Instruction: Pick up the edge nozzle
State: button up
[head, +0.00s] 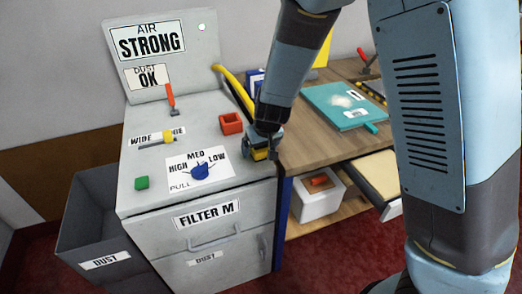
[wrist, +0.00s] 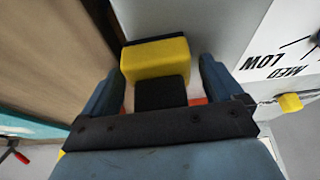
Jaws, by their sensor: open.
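A small yellow and black block, which I take to be the edge nozzle (wrist: 155,60), lies between my fingers in the wrist view. In the head view its yellow part (head: 258,155) shows low at my fingertips, by the cabinet top's right edge. My gripper (head: 264,143) is open and pointed down over it. In the wrist view the two blue fingers of my gripper (wrist: 162,82) stand on either side of the block, with a narrow gap at the right finger. The block's lower part is hidden.
The wooden desk (head: 315,145) adjoins on the right, holding a teal folder (head: 340,105).

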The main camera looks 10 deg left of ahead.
jog(key=c, duration=1.2)
jog(key=shift+r, duration=0.15)
jog(key=shift+r, duration=0.55)
jog(key=shift+s+d+r, duration=0.95)
jog(key=shift+s+r, duration=1)
jog(key=shift+s, duration=0.2)
jog(key=shift+s+d+r, duration=0.95)
jog(key=shift+s+r, duration=0.95)
jog(key=shift+s, duration=0.2)
jog(key=shift+s+d+r, duration=0.95)
jog(key=shift+s+r, duration=1)
jog(key=shift+s, duration=0.2)
